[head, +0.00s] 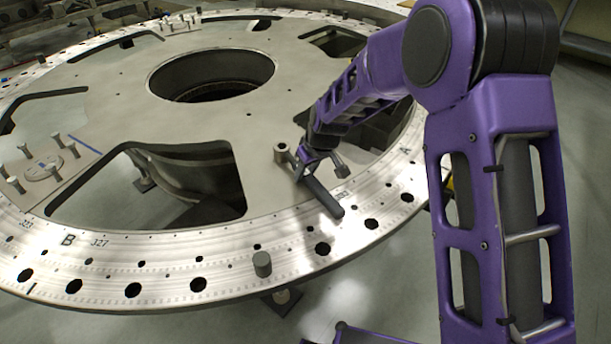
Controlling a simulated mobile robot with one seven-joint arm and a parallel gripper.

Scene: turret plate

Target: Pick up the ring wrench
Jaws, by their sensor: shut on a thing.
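The ring wrench shows as a dark grey bar (323,197) at the lower right part of the big turret plate (190,105). Its near end points down and right, over the plate's shiny drilled rim. My gripper (302,168) is shut on the wrench at the bar's far end. My purple arm reaches in from the right, and the gripper and wrist hide part of the wrench. I cannot tell whether the wrench touches the plate or is just above it. A short grey cylinder with a hole in its top (281,152) stands close left of the gripper.
A small bolt-like part (341,168) is just right of the gripper. A grey peg (262,264) stands on the near rim. Several pegs (42,163) stand at the left. The plate has large cut-outs (190,190) and a round central hole (212,76).

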